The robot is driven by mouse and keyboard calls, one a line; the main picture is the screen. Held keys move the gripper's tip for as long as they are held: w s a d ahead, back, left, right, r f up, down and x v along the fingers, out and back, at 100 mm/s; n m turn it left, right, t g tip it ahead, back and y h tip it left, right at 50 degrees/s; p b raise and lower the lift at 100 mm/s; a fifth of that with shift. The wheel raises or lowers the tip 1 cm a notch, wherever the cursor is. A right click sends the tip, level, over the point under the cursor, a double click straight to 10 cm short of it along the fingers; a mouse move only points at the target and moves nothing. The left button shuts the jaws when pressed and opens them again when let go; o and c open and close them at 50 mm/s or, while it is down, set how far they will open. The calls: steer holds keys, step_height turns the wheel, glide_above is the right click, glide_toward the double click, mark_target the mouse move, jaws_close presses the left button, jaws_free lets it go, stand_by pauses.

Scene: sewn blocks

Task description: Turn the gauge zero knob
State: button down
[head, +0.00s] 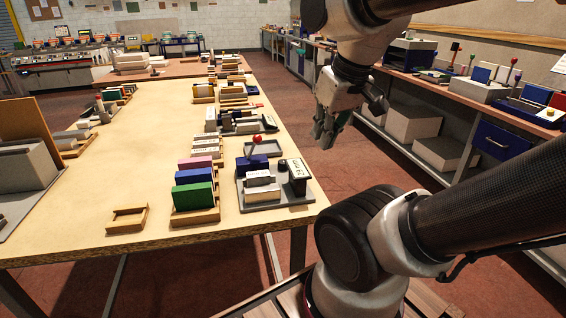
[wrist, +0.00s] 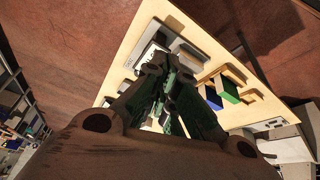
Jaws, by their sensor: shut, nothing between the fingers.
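A dark upright block with a white labelled top (head: 298,170) stands at the right end of a grey base plate (head: 262,199) near the table's right edge. It may be the gauge, but its label is too small to read. I cannot make out a zero knob for sure. A red ball on a short stem (head: 257,140) stands just behind. My gripper (head: 326,132) hangs above and behind the block, to the right of the table edge. It is shut and empty. In the wrist view my gripper (wrist: 168,65) covers part of the table items.
The wooden table (head: 120,185) holds pink, blue and green blocks in a wooden tray (head: 196,216), and an empty wooden frame (head: 127,219). The table's left middle is clear. A workbench with a blue drawer (head: 502,140) runs along the right, with open floor between.

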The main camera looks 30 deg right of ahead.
mark_target(283, 165)
steer(key=c, duration=2.2)
jaws_free()
